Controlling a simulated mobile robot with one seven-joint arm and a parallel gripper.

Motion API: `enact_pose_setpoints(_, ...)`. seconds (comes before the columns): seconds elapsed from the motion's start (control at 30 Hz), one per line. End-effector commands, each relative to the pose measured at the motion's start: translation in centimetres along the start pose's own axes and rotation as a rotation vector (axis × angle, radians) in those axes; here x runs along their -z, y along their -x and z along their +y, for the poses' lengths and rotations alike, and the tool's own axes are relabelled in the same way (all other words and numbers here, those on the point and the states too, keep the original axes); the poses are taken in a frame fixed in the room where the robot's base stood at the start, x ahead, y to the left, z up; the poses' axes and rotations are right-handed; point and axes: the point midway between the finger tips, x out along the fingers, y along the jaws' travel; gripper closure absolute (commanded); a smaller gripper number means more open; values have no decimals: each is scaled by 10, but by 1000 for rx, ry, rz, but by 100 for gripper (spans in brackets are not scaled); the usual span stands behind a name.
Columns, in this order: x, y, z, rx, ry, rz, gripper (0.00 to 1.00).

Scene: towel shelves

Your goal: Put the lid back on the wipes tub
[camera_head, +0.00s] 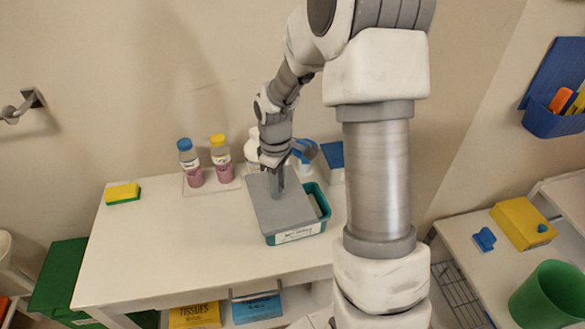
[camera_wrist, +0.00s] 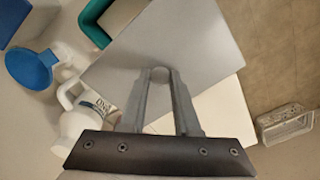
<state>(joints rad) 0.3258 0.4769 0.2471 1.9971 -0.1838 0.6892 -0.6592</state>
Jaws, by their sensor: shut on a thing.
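The wipes tub (camera_head: 325,203) is a teal box with a white label on its front, standing on the white table. The lid (camera_head: 290,212) is a flat grey plate over the tub. It is offset to the left, so the teal rim and part of the opening show on the right. My gripper (camera_head: 277,190) points down, shut on the lid near its middle. In the wrist view, my gripper's fingers (camera_wrist: 160,78) close around a small round knob on the lid (camera_wrist: 195,38). A teal tub corner (camera_wrist: 92,22) shows past the lid's edge. I cannot tell whether lid and tub touch.
Two bottles (camera_head: 222,160) stand in a clear tray behind the tub, left of a white jug (camera_wrist: 85,125). A blue-topped box (camera_head: 333,160) stands behind right. A yellow sponge (camera_head: 123,193) lies at the table's left. The table's front left (camera_head: 170,250) is clear.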

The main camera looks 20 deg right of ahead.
Motion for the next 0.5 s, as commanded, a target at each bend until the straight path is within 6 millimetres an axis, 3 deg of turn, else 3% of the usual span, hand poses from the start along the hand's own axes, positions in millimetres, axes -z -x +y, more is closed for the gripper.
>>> enact_pose_setpoints(0.3, -18, 13, 25, 0, 384, 3, 100)
enact_pose_setpoints(0.5, -22, 13, 30, 0, 490, 4, 100)
